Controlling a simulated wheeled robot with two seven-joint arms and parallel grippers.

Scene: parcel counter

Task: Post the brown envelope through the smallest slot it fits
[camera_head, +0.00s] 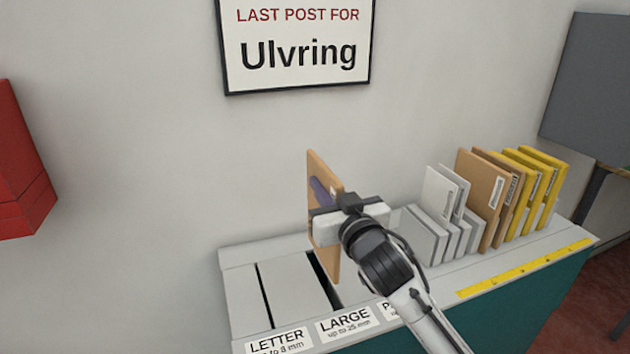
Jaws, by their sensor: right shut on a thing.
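My right gripper (326,205) is shut on a brown envelope (319,172), which stands upright and nearly edge-on above the posting counter (238,298). A dark purple piece shows across the envelope beside the fingers. The counter has a thin dark slot (263,292) behind the LETTER label (277,341), marked up to 8 mm. A wider slot (320,272) lies behind the LARGE label (345,321), marked up to 25 mm. The envelope's lower end overlaps the wider slot's right side in view; I cannot tell whether it is in the slot. My left gripper is not in view.
Grey envelopes (424,238), other brown envelopes (478,190) and yellow envelopes (545,170) stand in a row on the right. A third label starting with P (387,310) is partly hidden by my arm. A yellow ruler strip (525,268) edges the counter. A wall rises behind.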

